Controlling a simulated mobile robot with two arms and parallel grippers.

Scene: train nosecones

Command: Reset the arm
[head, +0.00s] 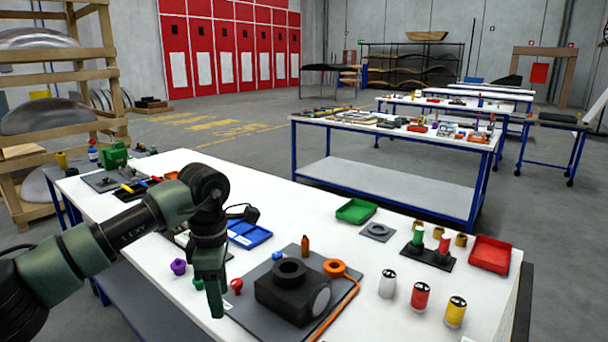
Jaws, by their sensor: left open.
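My left arm comes in from the left. Its gripper (213,290) hangs pointing down over the near edge of the white workbench (390,288). Its green fingers show nearly edge-on, with nothing seen between them. It is left of a black block with a ring on top (292,292), which sits on a dark grey mat (248,290). A purple knob (178,267) and a red knob (236,286) stand close to the fingers. My right gripper is not in view.
White, red (421,297) and yellow (455,311) cans stand at the near right. A green tray (356,211), a blue tray (249,234) and a red tray (490,255) lie on the bench. An orange cable (340,305) runs beside the block. Another bench (390,180) stands behind.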

